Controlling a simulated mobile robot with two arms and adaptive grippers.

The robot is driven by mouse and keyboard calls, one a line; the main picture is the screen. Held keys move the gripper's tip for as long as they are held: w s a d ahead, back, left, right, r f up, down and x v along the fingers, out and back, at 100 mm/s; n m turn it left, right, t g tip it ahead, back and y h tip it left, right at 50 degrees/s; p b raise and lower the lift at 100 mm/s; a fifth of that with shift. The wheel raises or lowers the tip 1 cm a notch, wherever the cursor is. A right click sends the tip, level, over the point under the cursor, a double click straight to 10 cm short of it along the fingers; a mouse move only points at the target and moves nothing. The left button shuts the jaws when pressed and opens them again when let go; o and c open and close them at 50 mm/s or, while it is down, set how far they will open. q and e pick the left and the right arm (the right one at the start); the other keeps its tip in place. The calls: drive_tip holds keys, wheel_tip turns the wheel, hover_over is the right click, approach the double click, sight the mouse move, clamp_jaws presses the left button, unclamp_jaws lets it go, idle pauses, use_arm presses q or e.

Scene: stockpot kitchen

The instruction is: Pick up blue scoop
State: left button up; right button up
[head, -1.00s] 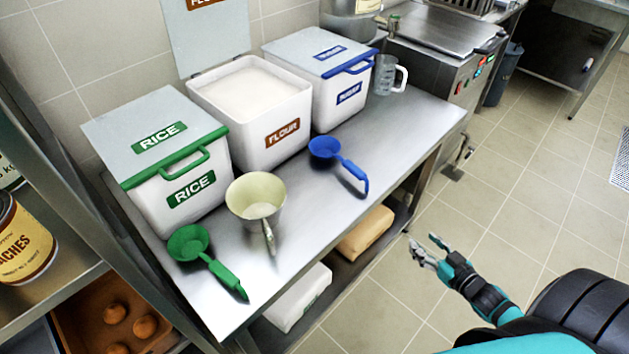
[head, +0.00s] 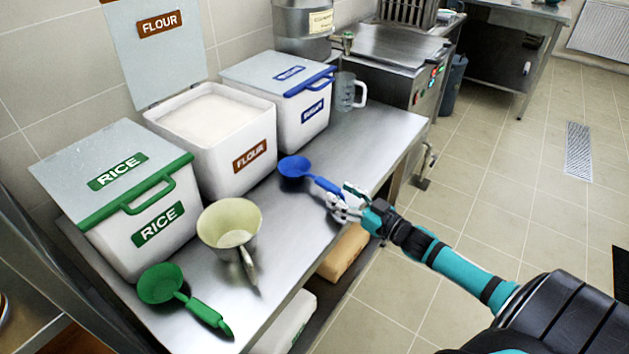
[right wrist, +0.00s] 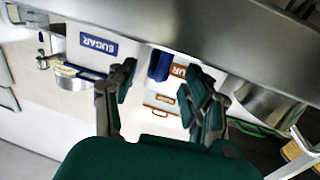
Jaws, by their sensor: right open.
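The blue scoop (head: 294,167) lies on the steel table in front of the flour and blue-handled bins, its handle pointing right toward the table's front edge. My right gripper (head: 342,205) is open at the end of that handle, by the table edge. In the right wrist view, a blue piece of the scoop (right wrist: 159,66) shows between the spread fingers of the right gripper (right wrist: 160,95). I cannot tell whether the fingers touch it. My left gripper is out of view.
A green scoop (head: 163,285) and a cream scoop (head: 230,226) lie to the left on the table. The rice bin (head: 130,210), open flour bin (head: 215,140) and blue-handled bin (head: 285,95) stand behind. A clear jug (head: 346,92) stands at the back right.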

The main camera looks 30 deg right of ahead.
sight(316, 178)
drive_tip(key=x, duration=0.5)
drive_tip(key=shift+w+r, duration=0.1)
drive_tip(key=shift+w, duration=0.25)
drive_tip(key=shift+c, duration=0.3)
clamp_jaws()
